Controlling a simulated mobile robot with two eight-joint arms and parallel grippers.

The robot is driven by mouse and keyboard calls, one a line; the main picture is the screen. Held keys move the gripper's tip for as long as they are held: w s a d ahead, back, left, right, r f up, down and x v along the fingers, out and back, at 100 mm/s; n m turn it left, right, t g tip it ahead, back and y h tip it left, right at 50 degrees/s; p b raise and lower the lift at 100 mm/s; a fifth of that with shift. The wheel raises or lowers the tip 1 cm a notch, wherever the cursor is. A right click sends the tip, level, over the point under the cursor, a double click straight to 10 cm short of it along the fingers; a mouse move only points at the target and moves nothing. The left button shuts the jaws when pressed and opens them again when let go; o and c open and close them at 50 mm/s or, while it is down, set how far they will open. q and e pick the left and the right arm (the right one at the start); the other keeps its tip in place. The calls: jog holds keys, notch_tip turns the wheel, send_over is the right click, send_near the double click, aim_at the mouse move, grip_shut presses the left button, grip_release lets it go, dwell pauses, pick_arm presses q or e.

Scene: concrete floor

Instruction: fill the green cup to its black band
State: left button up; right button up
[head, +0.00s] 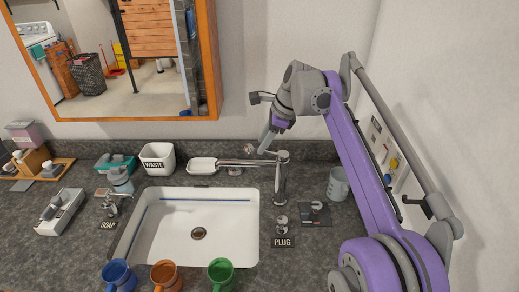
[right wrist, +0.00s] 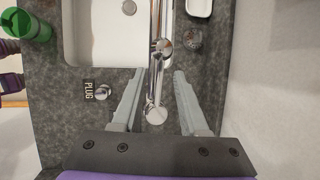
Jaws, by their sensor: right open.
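The green cup (head: 221,274) stands at the counter's front edge below the sink, in the head view; it also shows at the upper left of the right wrist view (right wrist: 33,27). I cannot make out its black band or contents. The chrome tap (head: 280,185) stands at the sink's right, its spout reaching left over the basin; no water stream shows. My right gripper (head: 261,144) is beside the top of the tap.
The white sink (head: 170,220) looks empty. An orange cup (head: 164,275) and a blue cup (head: 118,275) stand left of the green one. A plug knob (head: 282,222), a grey cup (head: 338,184), a soap pump (head: 112,203) and a waste bin (head: 158,158) surround the sink.

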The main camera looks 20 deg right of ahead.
jog(key=shift+x, duration=1.55)
grip_shut()
